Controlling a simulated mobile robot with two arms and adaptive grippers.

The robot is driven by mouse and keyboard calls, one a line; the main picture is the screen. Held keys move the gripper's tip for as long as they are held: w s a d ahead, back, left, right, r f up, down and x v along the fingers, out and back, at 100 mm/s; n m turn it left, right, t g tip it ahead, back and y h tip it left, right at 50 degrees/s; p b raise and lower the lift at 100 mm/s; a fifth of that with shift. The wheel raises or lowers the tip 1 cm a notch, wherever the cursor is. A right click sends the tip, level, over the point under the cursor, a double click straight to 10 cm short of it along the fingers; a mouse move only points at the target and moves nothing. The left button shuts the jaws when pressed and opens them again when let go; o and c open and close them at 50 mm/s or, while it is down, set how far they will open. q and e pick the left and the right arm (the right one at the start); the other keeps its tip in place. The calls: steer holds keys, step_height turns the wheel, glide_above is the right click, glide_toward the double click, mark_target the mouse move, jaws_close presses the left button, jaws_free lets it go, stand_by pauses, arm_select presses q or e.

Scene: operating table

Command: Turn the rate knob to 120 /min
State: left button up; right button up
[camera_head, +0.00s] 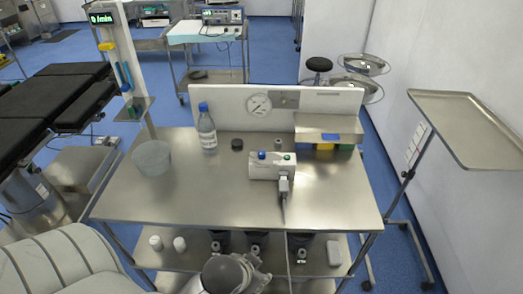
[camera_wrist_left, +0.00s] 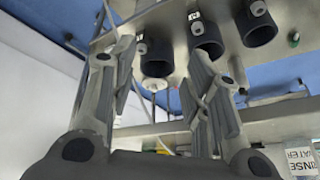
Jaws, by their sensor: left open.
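The white pole unit at the upper left of the head view carries a dark display (camera_head: 102,18) with green text that seems to include "/min". Its exact figure is too small to read. I cannot pick out a rate knob for certain on this unit. My left gripper (camera_head: 250,268) is at the bottom middle of the head view, in front of the steel table and far from the display. My right gripper is not in view.
Dark cylinders (camera_wrist_left: 157,57) hang near my left fingers. A tray stand (camera_head: 475,125) is at right.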

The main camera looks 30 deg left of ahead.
arm_select(q)
steer(key=w+d+r+m+t+h, duration=0.1)
steer(key=w+d+r+m+t, duration=0.1)
steer(key=w+r+t, duration=0.65)
steer(key=w+d+r+m+t+h, duration=0.1)
steer(key=w+d+r+m+t, duration=0.15)
steer(key=w+r, duration=1.05)
steer(key=w+d+r+m+g+h, duration=0.3)
steer(key=d+m+h, duration=0.4)
steer(key=m, duration=0.2)
steer(key=w+d+r+m+g+h, duration=0.35)
steer(key=d+m+h, duration=0.4)
steer(key=m, duration=0.25)
steer(key=g+y, duration=1)
steer(key=y, duration=0.6)
glide_above(262, 152)
step_height(262, 152, down, 5)
step_height(262, 152, down, 10)
steer(key=shift+s+f+p, duration=0.1)
steer(key=shift+f+p, duration=0.15)
steer(key=shift+p, duration=0.95)
